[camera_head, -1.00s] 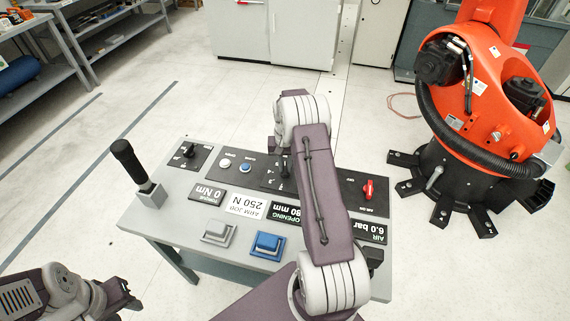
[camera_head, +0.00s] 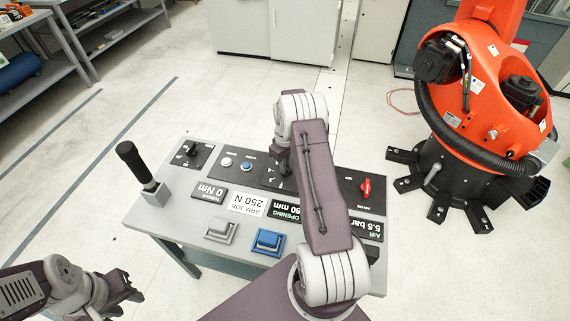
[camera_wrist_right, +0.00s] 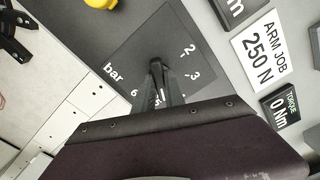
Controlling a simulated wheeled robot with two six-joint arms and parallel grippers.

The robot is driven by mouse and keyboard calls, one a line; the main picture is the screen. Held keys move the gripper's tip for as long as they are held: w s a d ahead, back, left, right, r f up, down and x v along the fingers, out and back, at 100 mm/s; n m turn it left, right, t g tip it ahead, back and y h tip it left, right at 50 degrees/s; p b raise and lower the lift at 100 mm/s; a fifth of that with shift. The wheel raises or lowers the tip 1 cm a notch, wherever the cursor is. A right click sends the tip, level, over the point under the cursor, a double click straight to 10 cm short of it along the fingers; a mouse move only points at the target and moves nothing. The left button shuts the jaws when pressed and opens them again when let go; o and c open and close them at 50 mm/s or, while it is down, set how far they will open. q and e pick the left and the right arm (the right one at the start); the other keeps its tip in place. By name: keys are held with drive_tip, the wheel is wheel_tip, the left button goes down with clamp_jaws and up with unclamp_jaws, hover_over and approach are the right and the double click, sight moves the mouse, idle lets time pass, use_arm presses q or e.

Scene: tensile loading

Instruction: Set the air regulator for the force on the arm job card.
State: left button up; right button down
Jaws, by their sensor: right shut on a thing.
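The arm job card (camera_head: 247,204) is white and reads 250 N; it also shows in the right wrist view (camera_wrist_right: 260,48). The air display (camera_head: 362,230) reads 5.5 bar. My right gripper (camera_wrist_right: 164,90) is shut on the black regulator knob (camera_wrist_right: 156,63). In the head view my right arm covers most of that spot. My left gripper (camera_head: 122,288) is at the lower left, away from the console; its finger gap is unclear.
The grey console (camera_head: 150,217) also carries a black lever (camera_head: 134,160), a red switch (camera_head: 365,187), a grey button (camera_head: 220,229), a blue button (camera_head: 268,241) and a torque display (camera_head: 209,194) at 0 Nm. An orange robot (camera_head: 490,80) stands at right. Floor left of the console is clear.

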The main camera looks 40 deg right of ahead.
drive_tip(key=shift+n, duration=0.6)
drive_tip(key=c, duration=1.4)
unclamp_jaws()
wheel_tip(320, 180, up, 9)
drive_tip(key=shift+r, duration=0.1)
